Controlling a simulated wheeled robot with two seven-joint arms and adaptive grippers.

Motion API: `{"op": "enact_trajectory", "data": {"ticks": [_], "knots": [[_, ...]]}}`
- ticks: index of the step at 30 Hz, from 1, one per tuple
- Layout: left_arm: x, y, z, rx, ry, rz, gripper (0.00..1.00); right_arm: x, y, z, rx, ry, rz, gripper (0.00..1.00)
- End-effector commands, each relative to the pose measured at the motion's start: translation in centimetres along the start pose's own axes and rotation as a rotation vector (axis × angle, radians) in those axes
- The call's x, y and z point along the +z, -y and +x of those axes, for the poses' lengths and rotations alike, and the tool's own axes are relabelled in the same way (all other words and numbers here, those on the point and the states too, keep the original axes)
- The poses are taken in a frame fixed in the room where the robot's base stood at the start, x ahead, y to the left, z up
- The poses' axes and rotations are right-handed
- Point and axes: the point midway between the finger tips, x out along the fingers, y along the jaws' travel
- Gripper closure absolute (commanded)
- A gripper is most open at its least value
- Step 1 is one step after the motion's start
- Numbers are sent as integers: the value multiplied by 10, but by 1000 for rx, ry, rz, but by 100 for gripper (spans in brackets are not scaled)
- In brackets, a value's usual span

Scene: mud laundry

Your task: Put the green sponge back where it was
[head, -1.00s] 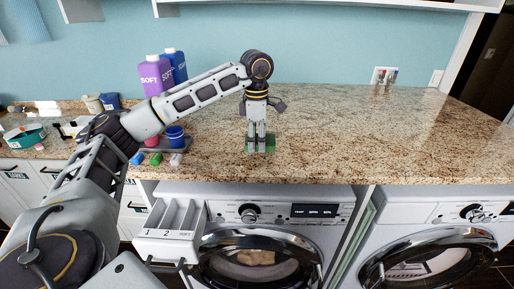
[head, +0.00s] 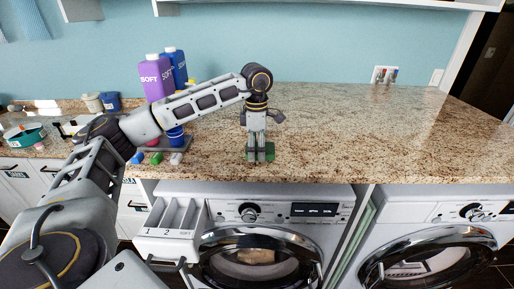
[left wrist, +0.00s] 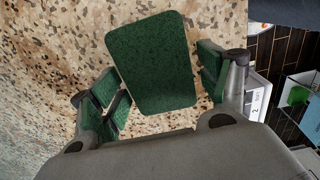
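The green sponge (left wrist: 152,62) is a flat dark-green block lying on the speckled counter in the left wrist view. My left gripper (head: 259,156) points down near the counter's front edge, above the left washing machine. In the left wrist view its green-padded fingers (left wrist: 165,85) stand apart on both sides of the sponge. A strip of counter shows between the sponge and the right-hand finger; the left-hand finger is close to the sponge's edge. In the head view the fingers largely hide the sponge. My right gripper is in neither view.
A purple bottle (head: 156,80) and a blue bottle (head: 176,66) stand behind my left arm. A blue cup (head: 176,136) is on a grey tray, with small coloured items in front. The detergent drawer (head: 172,218) is open below. The counter (head: 390,135) to the right is clear.

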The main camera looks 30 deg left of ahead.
Motion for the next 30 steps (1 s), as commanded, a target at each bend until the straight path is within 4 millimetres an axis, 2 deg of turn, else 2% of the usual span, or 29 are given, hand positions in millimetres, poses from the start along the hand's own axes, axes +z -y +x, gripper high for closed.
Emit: {"op": "enact_trajectory", "data": {"ticks": [11, 16, 22, 30], "knots": [[0, 0, -1, 0, 0, 0, 22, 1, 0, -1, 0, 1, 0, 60], [0, 0, -8, 2, 1, 0, 22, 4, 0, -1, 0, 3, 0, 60], [1, 0, -30, 1, 2, 0, 22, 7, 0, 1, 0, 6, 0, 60], [1, 0, -71, 2, 2, 1, 22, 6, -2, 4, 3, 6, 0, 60]]}}
